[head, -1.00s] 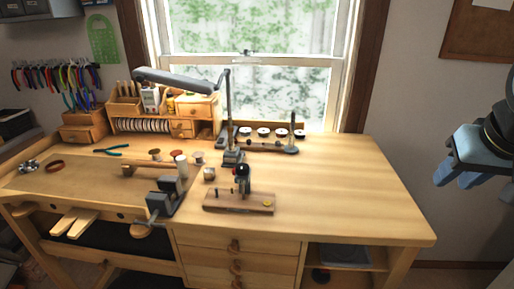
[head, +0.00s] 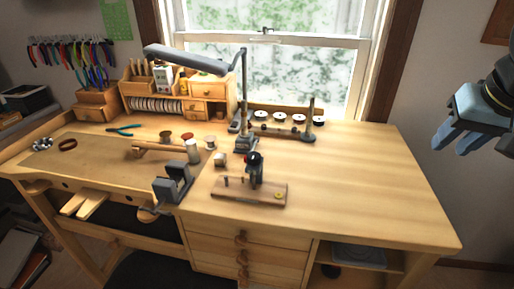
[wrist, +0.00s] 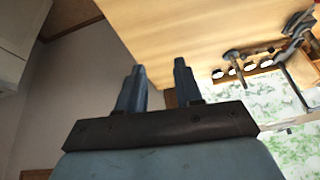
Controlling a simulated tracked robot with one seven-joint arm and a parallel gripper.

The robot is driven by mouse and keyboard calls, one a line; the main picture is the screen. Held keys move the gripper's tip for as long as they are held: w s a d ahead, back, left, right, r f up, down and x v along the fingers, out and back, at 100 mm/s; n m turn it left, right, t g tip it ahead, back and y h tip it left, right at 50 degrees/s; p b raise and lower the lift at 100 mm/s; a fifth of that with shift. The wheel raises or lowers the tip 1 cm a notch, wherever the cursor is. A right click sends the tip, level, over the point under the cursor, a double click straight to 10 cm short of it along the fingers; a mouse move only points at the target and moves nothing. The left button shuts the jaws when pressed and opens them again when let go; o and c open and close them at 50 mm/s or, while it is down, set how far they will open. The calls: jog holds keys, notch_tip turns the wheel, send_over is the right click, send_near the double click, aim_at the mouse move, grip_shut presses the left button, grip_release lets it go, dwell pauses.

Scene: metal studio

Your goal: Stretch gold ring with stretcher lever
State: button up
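The stretcher (head: 256,172) stands on a small wooden base (head: 236,190) near the bench's middle front. It has a dark upright body with a black ball-topped lever and a touch of red below the ball. A small gold spot, apparently the gold ring (head: 278,196), lies at the right end of the base; its shape is too small to be sure. My gripper (head: 452,141) is at the right edge of the head view, far right of the stretcher and above the bench. In the wrist view my gripper (wrist: 160,72) has its two fingers apart with nothing between them.
The bench top (head: 370,180) is clear right of the stretcher. A grey vise-like block (head: 173,183) and spools (head: 190,145) stand to its left. A lamp (head: 243,100) rises behind it. Window and wall lie beyond.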

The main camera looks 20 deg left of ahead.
jog(key=w+a+f+g+y, duration=0.1)
jog(key=w+a, duration=0.3)
jog(key=a, duration=0.5)
jog(key=w+a+g, duration=0.2)
jog(key=w+a, duration=0.2)
jog(key=a, duration=0.5)
jog(key=w+a+f+g+y, duration=0.1)
jog(key=w+a, duration=0.3)
jog(key=a, duration=0.5)
jog(key=a+f+g, duration=0.1)
jog(key=a+f, duration=0.2)
jog(key=a, duration=0.8)
jog(key=shift+n+h, duration=0.3)
jog(key=shift+n, duration=0.1)
jog(key=a+f, duration=0.1)
jog(key=f, duration=0.3)
jog(key=a+f, duration=0.1)
jog(key=f, duration=0.4)
jog(key=s+f, duration=0.1)
jog(key=f, duration=0.3)
jog(key=shift+a+f, duration=0.2)
jog(key=shift+a, duration=0.2)
jog(key=shift+c, duration=0.2)
grip_shut()
jog(key=shift+s+f+g, duration=0.1)
jog(key=shift+g, duration=0.2)
